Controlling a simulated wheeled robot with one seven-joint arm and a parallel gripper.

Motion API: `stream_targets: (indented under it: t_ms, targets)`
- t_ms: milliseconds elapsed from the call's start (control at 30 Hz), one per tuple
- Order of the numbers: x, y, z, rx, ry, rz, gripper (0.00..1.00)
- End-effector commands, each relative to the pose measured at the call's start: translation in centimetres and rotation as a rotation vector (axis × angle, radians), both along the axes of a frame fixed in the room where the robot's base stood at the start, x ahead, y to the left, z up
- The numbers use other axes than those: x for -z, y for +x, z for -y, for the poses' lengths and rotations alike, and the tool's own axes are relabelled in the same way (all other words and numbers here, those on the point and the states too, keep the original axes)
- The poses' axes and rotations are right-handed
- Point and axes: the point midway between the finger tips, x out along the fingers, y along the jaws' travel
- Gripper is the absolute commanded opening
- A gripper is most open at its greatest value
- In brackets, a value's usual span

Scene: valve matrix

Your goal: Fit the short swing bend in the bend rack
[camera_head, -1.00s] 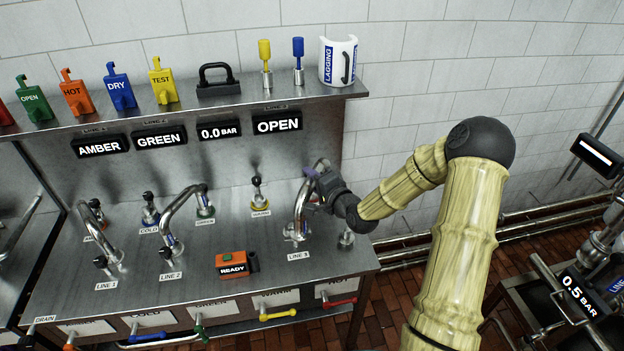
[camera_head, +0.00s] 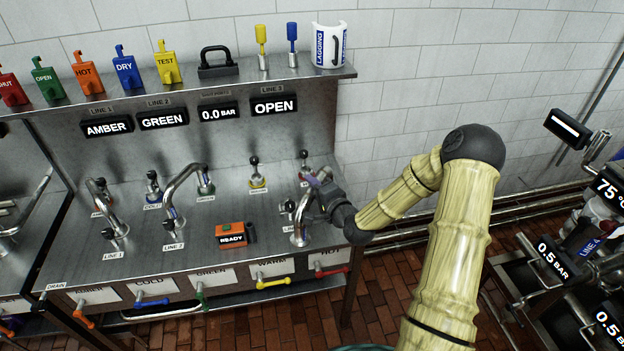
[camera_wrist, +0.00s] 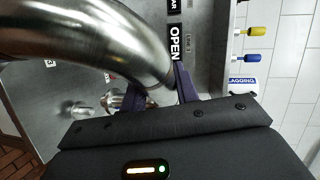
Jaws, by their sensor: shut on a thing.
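My gripper (camera_head: 322,200) is shut on a bent steel pipe (camera_head: 299,226), which I take to be the short swing bend, at the right end of the steel bench. The bend's lower end stands near the LINE 3 area, over the bench's front right; the picture does not show whether it touches the bench. In the wrist view the bend (camera_wrist: 105,35) fills the upper left as a large shiny curve, with my gripper (camera_wrist: 165,92) at its right end. I cannot make out a bend rack in either view.
Two more bends, at LINE 1 (camera_head: 98,205) and LINE 2 (camera_head: 180,190), stand to the left. A black-knobbed post (camera_head: 304,163) is behind the held bend. An orange READY box (camera_head: 231,234) sits mid-bench. Pipework with gauges (camera_head: 570,265) stands at the right; brick floor lies between.

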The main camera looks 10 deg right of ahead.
Motion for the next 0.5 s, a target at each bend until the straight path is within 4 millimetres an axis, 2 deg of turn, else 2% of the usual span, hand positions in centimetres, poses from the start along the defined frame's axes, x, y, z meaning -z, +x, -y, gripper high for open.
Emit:
stream_targets:
  t_ms: [500]
  targets:
    - [6.2, -3.2, -0.2, 0.117, 0.007, -0.002, 0.0]
